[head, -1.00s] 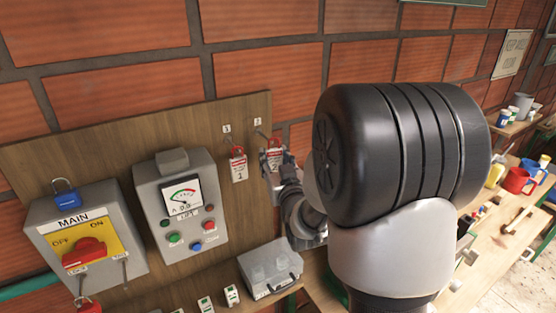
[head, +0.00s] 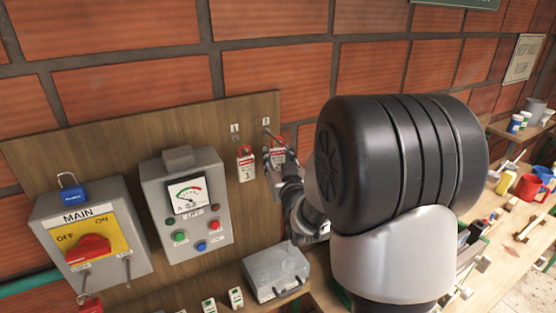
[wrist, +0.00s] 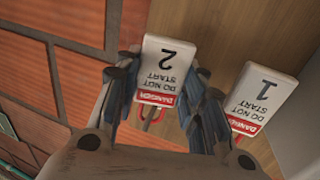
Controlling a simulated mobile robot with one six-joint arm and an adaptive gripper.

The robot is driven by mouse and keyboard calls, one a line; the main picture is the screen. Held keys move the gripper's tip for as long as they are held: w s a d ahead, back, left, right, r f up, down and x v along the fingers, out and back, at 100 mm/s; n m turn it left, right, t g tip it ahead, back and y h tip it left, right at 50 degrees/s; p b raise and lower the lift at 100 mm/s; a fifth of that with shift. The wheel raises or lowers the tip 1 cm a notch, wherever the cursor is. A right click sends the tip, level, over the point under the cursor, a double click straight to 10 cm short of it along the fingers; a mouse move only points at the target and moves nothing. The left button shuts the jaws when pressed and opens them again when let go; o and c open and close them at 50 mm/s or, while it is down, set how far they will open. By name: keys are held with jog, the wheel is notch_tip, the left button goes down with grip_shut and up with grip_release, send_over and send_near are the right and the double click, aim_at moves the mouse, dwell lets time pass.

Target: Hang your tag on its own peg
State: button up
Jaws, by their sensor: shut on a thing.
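A red and white danger tag marked 2 (wrist: 168,70) is held between the fingers of my gripper (wrist: 163,88). Its red loop shows past the red band in the wrist view. In the head view the tag (head: 277,155) is upright at my gripper (head: 281,165), close to the peg under label 2 (head: 268,131). I cannot tell whether the loop is around that peg or just beside it. A similar tag marked 1 (head: 245,167) hangs under label 1 on the wooden board; it also shows in the wrist view (wrist: 262,98).
The board (head: 120,135) carries a MAIN switch box (head: 85,240) with a blue padlock (head: 72,192) and a grey meter box (head: 185,205) with buttons. A grey case (head: 277,272) stands below the tags. A bench (head: 500,255) with mugs and tools is at right.

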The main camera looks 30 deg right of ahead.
dwell(0.3)
jog(key=o, duration=1)
jog(key=s+a+f+n+g+y+b, duration=0.1)
jog(key=s+a+f+g+b, duration=0.3)
jog(key=s, duration=0.8)
jog(key=s+a+f+g+y+b, duration=0.1)
jog(key=s+a+f+g+b, duration=0.3)
jog(key=s+a+f, duration=0.3)
jog(key=s+a+f+n+g+y+b, duration=0.1)
jog(key=s+a+f+g+b, duration=0.4)
jog(key=s, duration=1.2)
jog(key=shift+s+a+f+n+y+b, duration=0.15)
jog(key=shift+f+n+y+b, duration=0.25)
jog(key=shift+f, duration=0.5)
